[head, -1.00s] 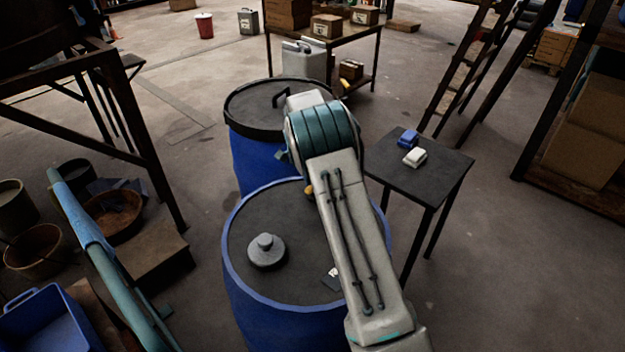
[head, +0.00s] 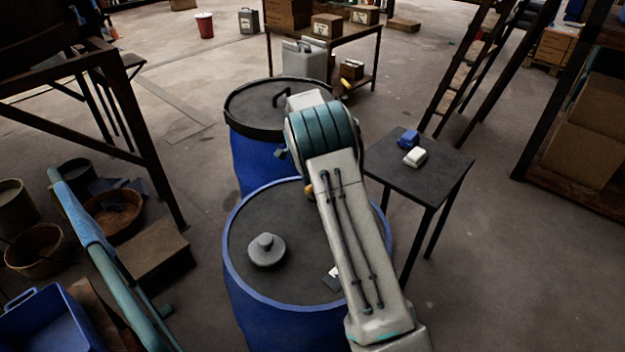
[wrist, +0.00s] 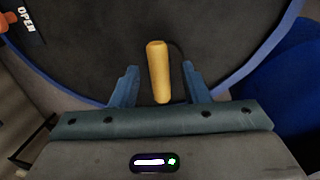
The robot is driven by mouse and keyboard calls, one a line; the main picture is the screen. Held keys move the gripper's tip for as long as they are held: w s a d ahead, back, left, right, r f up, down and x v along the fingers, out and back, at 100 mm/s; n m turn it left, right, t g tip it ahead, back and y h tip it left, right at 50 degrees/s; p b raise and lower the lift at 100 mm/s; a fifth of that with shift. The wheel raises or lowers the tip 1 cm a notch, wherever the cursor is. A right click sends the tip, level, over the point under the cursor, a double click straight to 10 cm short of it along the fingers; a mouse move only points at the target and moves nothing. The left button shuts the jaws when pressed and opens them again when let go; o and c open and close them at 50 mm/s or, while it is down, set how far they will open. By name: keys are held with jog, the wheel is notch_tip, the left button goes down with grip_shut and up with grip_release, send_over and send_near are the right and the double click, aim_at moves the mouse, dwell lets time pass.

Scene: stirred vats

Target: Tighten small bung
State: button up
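The near blue drum (head: 232,270) has a dark lid with a raised grey round cap (head: 267,250) on its left. A yellow handle (wrist: 159,72) lies over the dark lid in the wrist view, between the two blue fingers of my gripper (wrist: 158,88). The fingers stand apart, with a gap on each side of the handle. A small yellow-orange piece (head: 309,191) shows beside my arm in the head view. My arm hides much of the drum's right side and my gripper there. I cannot make out a small bung; a thin dark shape sits by the handle.
A second blue drum with a black rim (head: 248,128) stands just behind. A dark side table (head: 440,178) at right holds a blue and a white item. A tag reading OPEN (wrist: 27,20) lies near the lid's edge. A teal pipe (head: 98,240) runs at left.

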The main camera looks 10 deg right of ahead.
notch_tip(320, 180, up, 14)
jog(key=w+a, duration=0.1)
jog(key=w, duration=0.1)
jog(key=shift+a+f, duration=0.25)
jog(key=shift+a, duration=0.05)
